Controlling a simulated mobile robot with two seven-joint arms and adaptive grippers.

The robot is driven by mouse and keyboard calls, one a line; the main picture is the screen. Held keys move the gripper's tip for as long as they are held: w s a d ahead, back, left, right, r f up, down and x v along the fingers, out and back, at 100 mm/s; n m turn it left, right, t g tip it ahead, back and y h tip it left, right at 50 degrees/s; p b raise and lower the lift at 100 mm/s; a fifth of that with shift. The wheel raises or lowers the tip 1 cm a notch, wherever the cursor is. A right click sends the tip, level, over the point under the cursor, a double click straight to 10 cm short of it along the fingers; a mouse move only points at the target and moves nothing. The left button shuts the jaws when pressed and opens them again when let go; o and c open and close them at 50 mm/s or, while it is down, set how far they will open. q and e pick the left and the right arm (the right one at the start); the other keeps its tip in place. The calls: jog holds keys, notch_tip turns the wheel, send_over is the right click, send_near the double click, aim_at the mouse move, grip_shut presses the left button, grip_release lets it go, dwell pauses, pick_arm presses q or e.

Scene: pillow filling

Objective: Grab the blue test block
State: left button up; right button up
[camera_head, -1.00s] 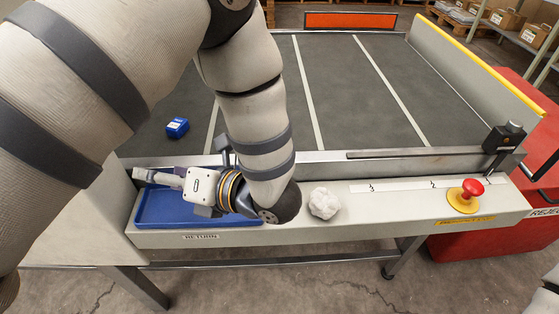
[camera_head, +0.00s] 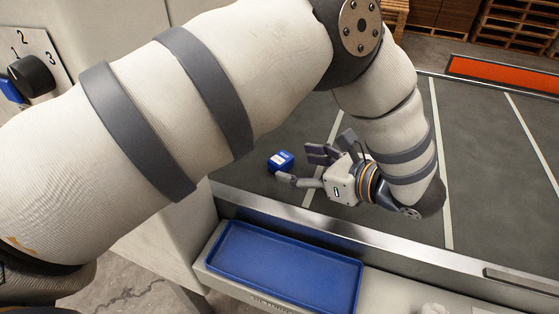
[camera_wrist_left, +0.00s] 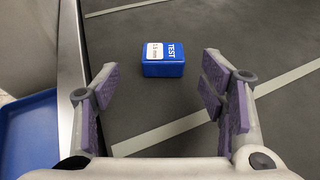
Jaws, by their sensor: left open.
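The blue test block (camera_head: 281,161) lies on the dark belt, just to the left of my left gripper's fingers in the head view. In the left wrist view the block (camera_wrist_left: 163,54) shows a white label and the word TEST, and sits ahead of the fingertips, between their lines and apart from them. My left gripper (camera_head: 303,167) is open and empty, low over the belt near its front rail. In the wrist view its padded fingers (camera_wrist_left: 158,85) stand wide apart. My right gripper is not in view.
An empty blue tray (camera_head: 232,283) sits in the front ledge, and its edge also shows in the wrist view (camera_wrist_left: 30,135). A metal rail (camera_head: 300,230) divides ledge from belt. White lines cross the belt. A black knob (camera_head: 32,75) is on the left panel.

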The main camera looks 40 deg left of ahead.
aim_at(282, 159)
pick_arm(q)
jog(key=x, duration=0.5)
jog(key=shift+w+r, duration=0.2)
jog(key=shift+r, duration=0.05)
jog(key=c, duration=1.2)
jog(key=shift+c, duration=0.2)
